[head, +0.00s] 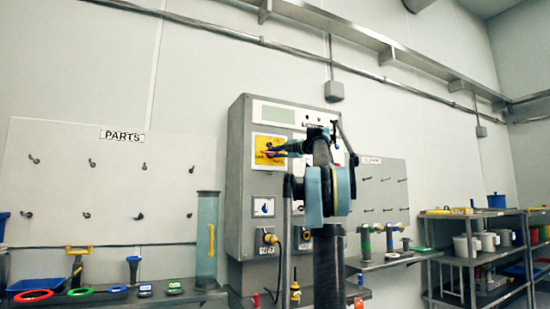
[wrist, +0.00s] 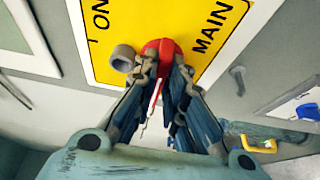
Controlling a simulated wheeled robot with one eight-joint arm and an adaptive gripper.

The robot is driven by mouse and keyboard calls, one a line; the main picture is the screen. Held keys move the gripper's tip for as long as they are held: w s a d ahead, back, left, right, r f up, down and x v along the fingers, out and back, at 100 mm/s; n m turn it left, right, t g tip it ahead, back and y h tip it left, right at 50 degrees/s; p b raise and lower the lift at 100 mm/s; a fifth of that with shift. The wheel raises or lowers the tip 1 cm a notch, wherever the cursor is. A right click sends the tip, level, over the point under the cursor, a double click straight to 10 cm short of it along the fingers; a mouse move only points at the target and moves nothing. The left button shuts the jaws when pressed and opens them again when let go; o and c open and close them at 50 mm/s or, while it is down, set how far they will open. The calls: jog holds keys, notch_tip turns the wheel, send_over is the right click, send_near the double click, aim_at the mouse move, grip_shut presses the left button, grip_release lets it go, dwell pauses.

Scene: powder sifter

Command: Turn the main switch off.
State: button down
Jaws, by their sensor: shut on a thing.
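The main switch is a red knob (wrist: 163,46) on a yellow plate (wrist: 110,35) lettered "ON" and "MAIN" in the wrist view. In the head view the yellow plate (head: 260,140) is on the upper left of the grey cabinet (head: 240,190). My gripper (wrist: 164,68) is shut on the red switch, with the dark fingertips on either side of it. In the head view my gripper (head: 274,151) reaches the plate from the right. The fingers hide the lower part of the switch. No "OFF" lettering is readable.
A short grey cylinder (wrist: 122,58) sticks out beside the switch. A yellow plug with a cable (head: 269,238) is lower on the cabinet. A tall clear tube (head: 207,240) stands on the left shelf. Metal shelving (head: 480,260) stands at the right.

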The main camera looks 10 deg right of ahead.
jog(key=shift+a+f, duration=0.15)
jog(key=c, duration=1.7)
grip_release()
jog(key=shift+o, duration=0.2)
jog(key=v, duration=1.2)
jog(key=shift+w, duration=0.2)
